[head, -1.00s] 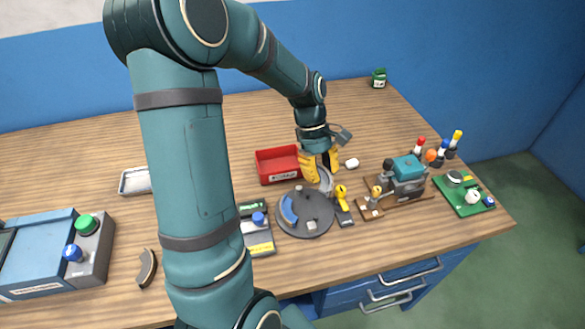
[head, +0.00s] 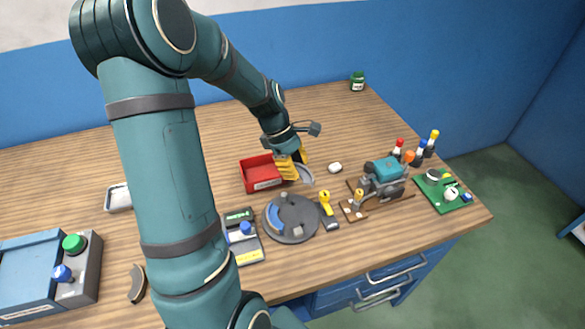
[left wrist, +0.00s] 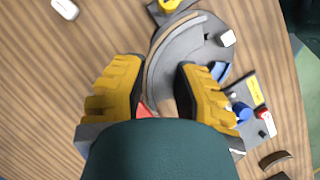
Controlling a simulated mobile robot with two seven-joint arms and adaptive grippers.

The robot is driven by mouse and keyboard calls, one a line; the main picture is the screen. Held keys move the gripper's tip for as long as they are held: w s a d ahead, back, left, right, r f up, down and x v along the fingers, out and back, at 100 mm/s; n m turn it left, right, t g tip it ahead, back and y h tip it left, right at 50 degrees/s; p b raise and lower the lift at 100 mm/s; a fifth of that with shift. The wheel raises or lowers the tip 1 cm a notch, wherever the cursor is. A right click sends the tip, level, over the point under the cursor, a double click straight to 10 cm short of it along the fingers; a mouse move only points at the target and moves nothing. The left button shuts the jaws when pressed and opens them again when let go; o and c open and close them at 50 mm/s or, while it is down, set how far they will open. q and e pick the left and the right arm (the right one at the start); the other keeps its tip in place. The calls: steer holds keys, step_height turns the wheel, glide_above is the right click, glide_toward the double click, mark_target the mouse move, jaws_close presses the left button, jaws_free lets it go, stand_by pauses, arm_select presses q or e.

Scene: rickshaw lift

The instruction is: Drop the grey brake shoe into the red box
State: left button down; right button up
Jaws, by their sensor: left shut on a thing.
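My left gripper (head: 292,166) has yellow fingers and is shut on the grey brake shoe (head: 306,175), a curved piece sticking out to the right of the fingers. In the left wrist view the brake shoe (left wrist: 157,68) shows as an arc between the fingertips (left wrist: 158,92). The open red box (head: 262,184) stands on the table just left of the gripper. The fingers overlap its right side in the head view, and the shoe appears right of it. Only a sliver of red shows between the fingers in the left wrist view. My right gripper is out of view.
A round grey plate (head: 291,219) with a blue curved piece lies in front of the box, beside a yellow-headed tool (head: 326,205). A teal machine (head: 383,175) stands to the right. A dark curved piece (head: 137,284) lies at front left.

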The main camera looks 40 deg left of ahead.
mark_target(256, 163)
arm_select(q)
steer(key=s+a+r+n+t+y+p, duration=0.2)
steer(key=a+n+t+y+p, duration=0.15)
steer(key=a+n, duration=0.85)
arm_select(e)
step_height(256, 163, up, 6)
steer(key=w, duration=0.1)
arm_select(q)
steer(key=shift+g, duration=0.25)
steer(key=f+b, duration=0.2)
steer(key=f, duration=0.1)
steer(key=f+b, duration=0.2)
steer(key=shift+s+a+f, duration=0.25)
steer(key=shift+a, duration=0.15)
steer(key=shift+f+b, duration=0.65)
steer(key=shift+f, duration=0.15)
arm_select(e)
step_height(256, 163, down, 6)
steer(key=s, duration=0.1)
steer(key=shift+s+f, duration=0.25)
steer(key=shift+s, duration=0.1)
arm_select(q)
steer(key=shift+p, duration=0.3)
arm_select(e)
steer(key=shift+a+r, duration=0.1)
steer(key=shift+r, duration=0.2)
arm_select(q)
steer(key=shift+f, duration=0.4)
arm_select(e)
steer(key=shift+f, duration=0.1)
